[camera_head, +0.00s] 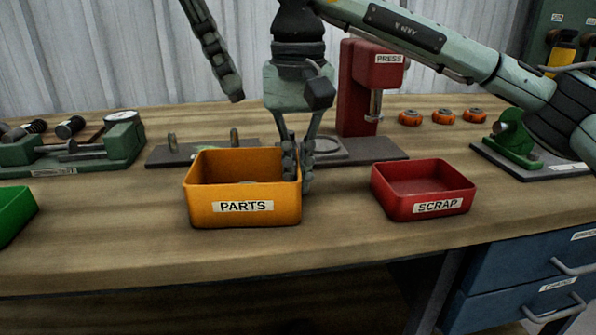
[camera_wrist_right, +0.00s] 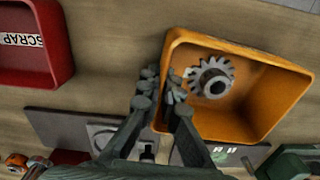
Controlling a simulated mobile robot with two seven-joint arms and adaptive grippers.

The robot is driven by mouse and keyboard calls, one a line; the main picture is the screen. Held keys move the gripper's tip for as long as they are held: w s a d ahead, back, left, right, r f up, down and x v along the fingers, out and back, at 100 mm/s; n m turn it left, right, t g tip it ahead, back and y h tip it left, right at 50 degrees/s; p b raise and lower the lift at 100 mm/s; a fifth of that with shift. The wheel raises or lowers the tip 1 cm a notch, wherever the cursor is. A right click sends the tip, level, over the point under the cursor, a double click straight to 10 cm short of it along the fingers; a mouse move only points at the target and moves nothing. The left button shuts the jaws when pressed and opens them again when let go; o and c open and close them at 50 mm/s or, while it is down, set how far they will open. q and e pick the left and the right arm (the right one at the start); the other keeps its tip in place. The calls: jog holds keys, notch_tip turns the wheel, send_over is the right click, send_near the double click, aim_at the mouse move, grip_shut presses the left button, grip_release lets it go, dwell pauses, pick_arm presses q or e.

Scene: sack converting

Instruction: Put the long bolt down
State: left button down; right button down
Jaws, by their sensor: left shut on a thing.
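My left gripper (camera_head: 230,92) hangs at the upper left, above the back of the bench, with only its dark fingers showing. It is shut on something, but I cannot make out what. I cannot clearly pick out the long bolt in either view. My right gripper (camera_head: 299,165) points down at the right wall of the yellow PARTS bin (camera_head: 205,208), one finger inside and one outside. In the right wrist view its fingers (camera_wrist_right: 160,85) stand apart on either side of the bin rim (camera_wrist_right: 230,40). No part shows between them.
A toothed gear (camera_wrist_right: 212,78) lies in the PARTS bin. The red SCRAP bin (camera_head: 390,203) looks empty. The red press (camera_head: 362,90) stands behind, with orange rings (camera_head: 442,116) to its right. A green fixture (camera_head: 120,145) stands at left.

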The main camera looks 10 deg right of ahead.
aim_at(244, 158)
pick_arm(q)
jog(key=m, duration=0.2)
jog(key=d+f+m+g, duration=0.1)
jog(key=m, duration=0.2)
jog(key=shift+w+d+f+m+g, duration=0.1)
jog(key=shift+d+f+m+g, duration=0.1)
jog(key=shift+f+m+g, duration=0.15)
jog(key=shift+m, duration=0.35)
jog(key=shift+f, duration=5.15)
jog(key=shift+f, duration=0.15)
jog(key=c, duration=1.6)
grip_release()
